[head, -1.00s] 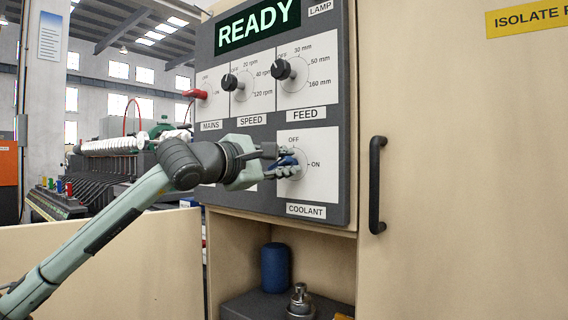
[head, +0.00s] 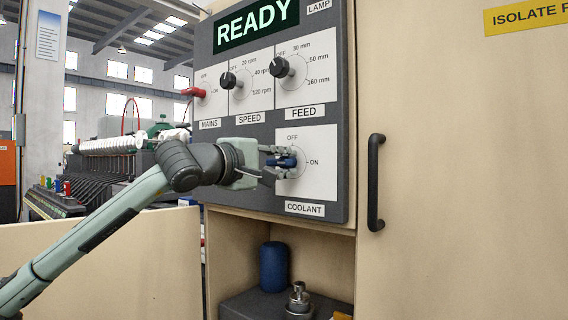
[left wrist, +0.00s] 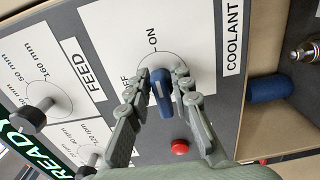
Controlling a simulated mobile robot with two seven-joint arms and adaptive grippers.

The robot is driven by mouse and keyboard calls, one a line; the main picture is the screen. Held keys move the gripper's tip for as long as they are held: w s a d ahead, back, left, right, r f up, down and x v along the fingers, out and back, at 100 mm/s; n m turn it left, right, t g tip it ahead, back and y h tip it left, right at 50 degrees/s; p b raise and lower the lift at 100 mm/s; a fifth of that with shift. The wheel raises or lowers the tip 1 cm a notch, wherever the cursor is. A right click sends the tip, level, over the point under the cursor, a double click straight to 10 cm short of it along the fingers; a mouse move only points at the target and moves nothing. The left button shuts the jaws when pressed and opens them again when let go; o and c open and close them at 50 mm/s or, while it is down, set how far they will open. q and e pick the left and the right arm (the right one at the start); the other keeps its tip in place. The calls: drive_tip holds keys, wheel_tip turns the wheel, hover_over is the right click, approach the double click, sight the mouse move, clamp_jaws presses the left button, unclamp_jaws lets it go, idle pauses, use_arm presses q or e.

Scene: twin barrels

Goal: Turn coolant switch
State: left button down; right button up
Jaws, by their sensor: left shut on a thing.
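The coolant switch (head: 284,162) is a blue knob on a white plate marked OFF above and ON to the right, with a COOLANT label below. My left gripper (head: 291,161) reaches it from the left and is shut on it, a finger on each side. In the left wrist view the blue knob (left wrist: 161,95) lies between the two fingers (left wrist: 160,76), its long side in line with ON. In the head view the knob lies about level, along the ON line. My right gripper is not in view.
Above are the FEED knob (head: 279,67), SPEED knob (head: 228,80) and red MAINS switch (head: 192,92), under a READY display (head: 256,25). A black handle (head: 376,183) stands right of the panel. A blue cylinder (head: 274,267) stands in the recess below. A red button (left wrist: 180,147) shows in the wrist view.

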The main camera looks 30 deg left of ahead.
sight(278, 162)
use_arm(q)
drive_tip(key=c, duration=1.5)
unclamp_jaws()
drive_tip(key=shift+c, duration=0.2)
drive_tip(key=shift+s+a, duration=0.25)
drive_tip(key=shift+s, duration=0.65)
drive_tip(key=shift+s+a, duration=0.2)
drive_tip(key=shift+s, duration=0.65)
drive_tip(key=shift+s+d, duration=0.25)
drive_tip(key=shift+s, duration=0.4)
drive_tip(key=shift+s+d+r, duration=0.1)
drive_tip(key=shift+s, duration=0.2)
drive_tip(key=s, duration=0.6)
drive_tip(key=shift+s+a, duration=0.35)
